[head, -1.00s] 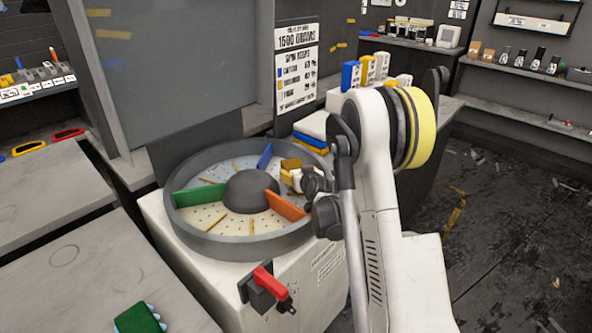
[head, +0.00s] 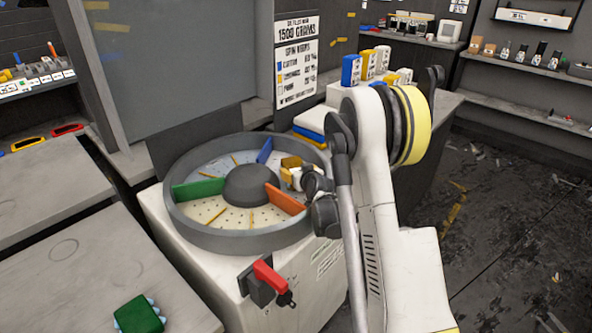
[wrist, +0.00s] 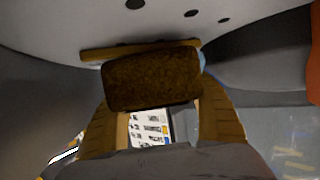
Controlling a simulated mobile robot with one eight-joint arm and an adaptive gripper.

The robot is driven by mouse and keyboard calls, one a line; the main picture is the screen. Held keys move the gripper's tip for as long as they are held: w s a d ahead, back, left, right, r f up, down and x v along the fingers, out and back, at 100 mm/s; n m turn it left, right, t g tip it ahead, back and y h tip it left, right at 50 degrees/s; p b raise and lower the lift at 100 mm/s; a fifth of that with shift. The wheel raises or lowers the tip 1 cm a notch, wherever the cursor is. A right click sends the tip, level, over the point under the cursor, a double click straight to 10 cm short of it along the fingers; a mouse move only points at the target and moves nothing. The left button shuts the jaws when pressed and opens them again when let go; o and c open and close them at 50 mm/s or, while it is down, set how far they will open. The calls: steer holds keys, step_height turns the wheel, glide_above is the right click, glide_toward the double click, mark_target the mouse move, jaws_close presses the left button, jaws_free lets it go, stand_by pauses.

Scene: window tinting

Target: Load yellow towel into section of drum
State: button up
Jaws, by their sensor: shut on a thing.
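The drum (head: 190,236) is a grey round tub with a dark hub (head: 251,187) and a perforated pale floor. Green (head: 199,189), blue (head: 265,150) and orange (head: 285,200) dividers part it into sections. My gripper (head: 291,172) is at the drum's right side, over the section between the blue and orange dividers. It is shut on the yellow towel (head: 291,162), a small folded block. In the wrist view the towel (wrist: 152,78) looks dark brown in shadow between my fingers, with the drum's holed floor beyond. Whether it touches the floor cannot be told.
A red-handled lever (head: 270,278) sticks out from the drum's white base. A green towel-like pad (head: 139,315) lies on the left table (head: 85,250). Blue and yellow folded cloths (head: 308,134) lie behind the drum. A grey panel (head: 180,70) stands behind it.

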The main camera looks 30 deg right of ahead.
mark_target(296, 168)
steer(key=o, duration=1.4)
steer(key=shift+c, duration=0.2)
step_height(296, 168, up, 10)
steer(key=s+a+r+n+g+y, duration=0.1)
steer(key=s+a+r, duration=0.3)
steer(key=s+a, duration=0.3)
steer(key=s+a+r+g+y, duration=0.1)
steer(key=s+a+r, duration=0.3)
steer(key=s+a, duration=0.3)
steer(key=s+a+f+g, duration=0.1)
steer(key=s+a, duration=0.1)
steer(key=s, duration=0.6)
steer(key=s+a+f+g, duration=0.1)
steer(key=s+a+f, duration=0.1)
steer(key=s, duration=0.6)
steer(key=s+a+f+n+g, duration=0.1)
steer(key=s+a+g, duration=0.1)
steer(key=s, duration=0.7)
steer(key=shift+a+f, duration=0.25)
steer(key=shift+a, duration=0.55)
